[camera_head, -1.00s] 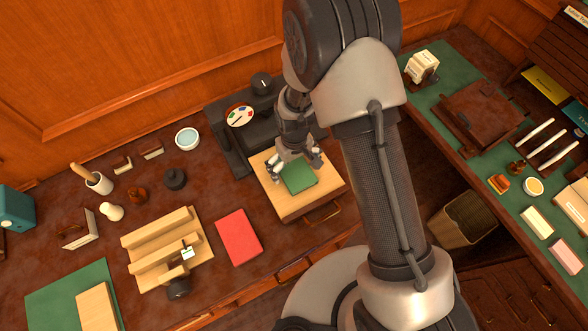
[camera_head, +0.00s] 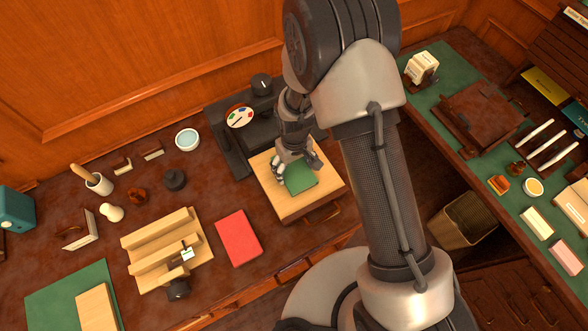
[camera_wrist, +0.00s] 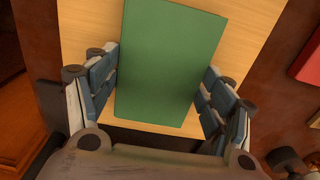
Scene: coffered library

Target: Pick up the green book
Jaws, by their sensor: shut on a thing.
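The green book (camera_head: 301,182) lies flat on the light wooden board (camera_head: 289,212) on the dark desk. It also fills the middle of the wrist view (camera_wrist: 170,60), with its near edge toward my gripper. My gripper (camera_head: 297,165) is over the back part of the book, pointing down. In the wrist view its two fingers (camera_wrist: 160,85) are on the left and right sides of the book and are shut on it. Part of the book is hidden by my gripper in the head view. I see no clear gap between book and board.
A red book (camera_head: 239,238) and a stepped wooden rack (camera_head: 167,240) are to the left on the desk. A dark machine with a coloured dial (camera_head: 240,117) stands close behind my gripper. A white bowl (camera_head: 187,139) is at the back. A bin (camera_head: 463,222) stands right.

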